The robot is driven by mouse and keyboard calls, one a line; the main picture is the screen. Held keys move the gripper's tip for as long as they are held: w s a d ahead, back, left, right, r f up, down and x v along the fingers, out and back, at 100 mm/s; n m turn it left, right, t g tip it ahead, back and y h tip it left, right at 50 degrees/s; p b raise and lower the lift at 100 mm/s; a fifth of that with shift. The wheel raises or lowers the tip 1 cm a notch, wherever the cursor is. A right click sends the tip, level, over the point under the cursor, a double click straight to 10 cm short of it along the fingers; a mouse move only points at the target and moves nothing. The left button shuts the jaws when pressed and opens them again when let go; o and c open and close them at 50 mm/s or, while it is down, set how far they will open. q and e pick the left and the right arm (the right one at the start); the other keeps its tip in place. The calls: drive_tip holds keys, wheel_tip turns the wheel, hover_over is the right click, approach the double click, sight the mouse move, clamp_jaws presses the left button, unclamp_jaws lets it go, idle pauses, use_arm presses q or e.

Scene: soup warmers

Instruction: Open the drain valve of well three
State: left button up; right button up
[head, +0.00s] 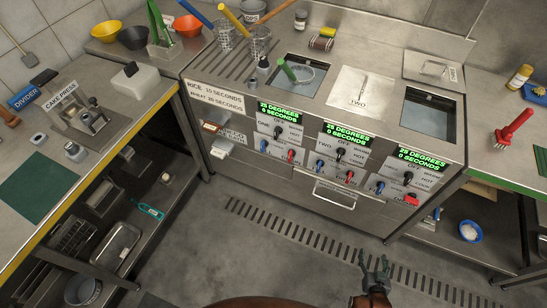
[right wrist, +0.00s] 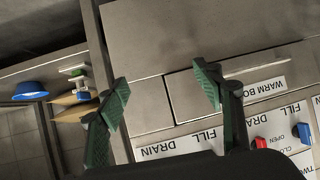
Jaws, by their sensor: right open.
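Well three (head: 430,118) is the open rectangular basin at the right of the steel soup warmer in the head view. Its control panel (head: 425,178) below has a green display, a black knob (head: 408,177), a blue handle (head: 380,187) and a red handle (head: 411,200). The small valve labels are not readable there. My right gripper (head: 375,270) is open and empty, low in front of the warmer and apart from it. The right wrist view shows its spread fingers (right wrist: 165,100), with a red handle (right wrist: 260,143) and a blue handle (right wrist: 303,130) at right; I cannot tell whose panel. My left gripper is not in view.
Well two has a lid (head: 358,95); a green-handled strainer (head: 290,73) sits in well one. A drawer handle (head: 335,194) sticks out of the front. A floor grate (head: 310,235) runs before the warmer. A blue bowl (head: 470,231) is on the lower right shelf.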

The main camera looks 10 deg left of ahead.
drive_tip(key=w+d+r+m+t+h+b, duration=0.1)
drive_tip(key=w+d+r+t+b, duration=0.25)
drive_tip(key=w+r, duration=0.4)
use_arm(q)
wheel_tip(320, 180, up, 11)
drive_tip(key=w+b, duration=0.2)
drive_tip(key=b, duration=0.2)
use_arm(e)
drive_tip(key=m+t+h, duration=0.1)
drive_tip(key=t+h, duration=0.1)
approach(411, 203)
drive_tip(key=x, duration=0.2)
drive_tip(key=b+x, duration=0.3)
drive_tip(key=x, duration=0.4)
drive_tip(key=shift+w+f, duration=0.15)
drive_tip(key=shift+w, duration=0.1)
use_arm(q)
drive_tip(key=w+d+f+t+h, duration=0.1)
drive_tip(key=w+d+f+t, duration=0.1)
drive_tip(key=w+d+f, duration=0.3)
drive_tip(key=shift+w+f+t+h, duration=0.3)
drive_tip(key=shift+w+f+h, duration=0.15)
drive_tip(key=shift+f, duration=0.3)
use_arm(e)
drive_tip(key=shift+c, duration=0.7)
